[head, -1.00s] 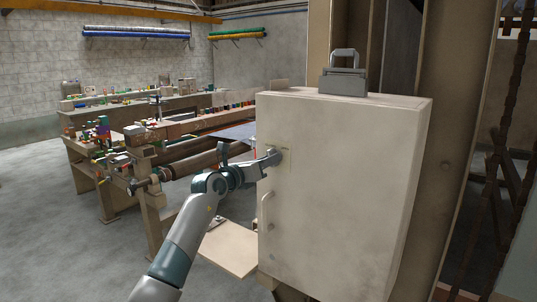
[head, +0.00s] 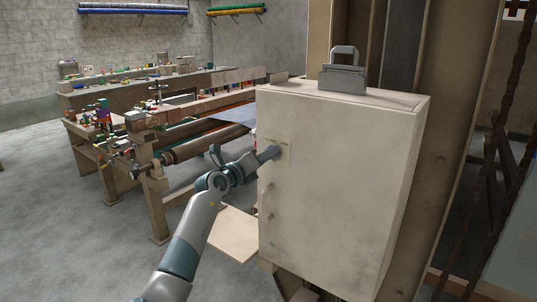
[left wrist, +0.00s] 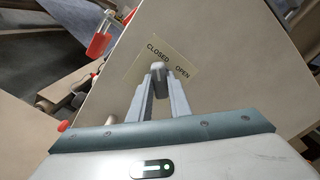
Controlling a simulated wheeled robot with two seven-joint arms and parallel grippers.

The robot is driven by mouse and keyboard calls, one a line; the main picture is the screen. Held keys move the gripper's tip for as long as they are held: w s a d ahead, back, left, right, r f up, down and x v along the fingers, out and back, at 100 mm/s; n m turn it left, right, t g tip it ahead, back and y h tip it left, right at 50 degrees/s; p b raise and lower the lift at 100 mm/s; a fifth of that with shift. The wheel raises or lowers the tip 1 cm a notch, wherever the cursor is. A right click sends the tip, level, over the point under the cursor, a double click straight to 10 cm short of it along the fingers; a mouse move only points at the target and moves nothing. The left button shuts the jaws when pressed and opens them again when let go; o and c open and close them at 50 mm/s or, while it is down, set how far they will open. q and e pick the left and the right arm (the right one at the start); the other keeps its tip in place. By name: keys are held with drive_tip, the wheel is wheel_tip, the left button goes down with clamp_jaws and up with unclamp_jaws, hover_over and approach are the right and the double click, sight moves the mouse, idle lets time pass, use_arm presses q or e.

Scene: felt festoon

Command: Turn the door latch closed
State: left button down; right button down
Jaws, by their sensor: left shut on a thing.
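A pale cabinet door (head: 335,200) fills the middle of the head view. A label plate (head: 288,150) is on its upper left part; in the left wrist view the plate (left wrist: 190,62) reads CLOSED and OPEN. My left gripper (head: 270,153) reaches the plate from the left. In the left wrist view my left gripper (left wrist: 160,92) is shut on the grey latch (left wrist: 158,76), one finger on each side. The latch's rounded end lies just below the lettering, nearer CLOSED than OPEN in the picture. The rest of the latch is hidden by the fingers. My right gripper is out of view.
A grey metal object with a handle (head: 343,72) stands on the cabinet top. A pale board (head: 235,233) juts out low at the left. A cluttered workbench (head: 150,172) stands beyond my left arm. Open floor (head: 70,240) lies at the left.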

use_arm(q)
drive_tip(key=c, duration=1.6)
unclamp_jaws()
drive_tip(key=shift+c, duration=0.2)
drive_tip(key=b+v, duration=0.6)
drive_tip(key=v, duration=1.1)
drive_tip(key=shift+a, duration=0.15)
drive_tip(key=shift+s, duration=0.1)
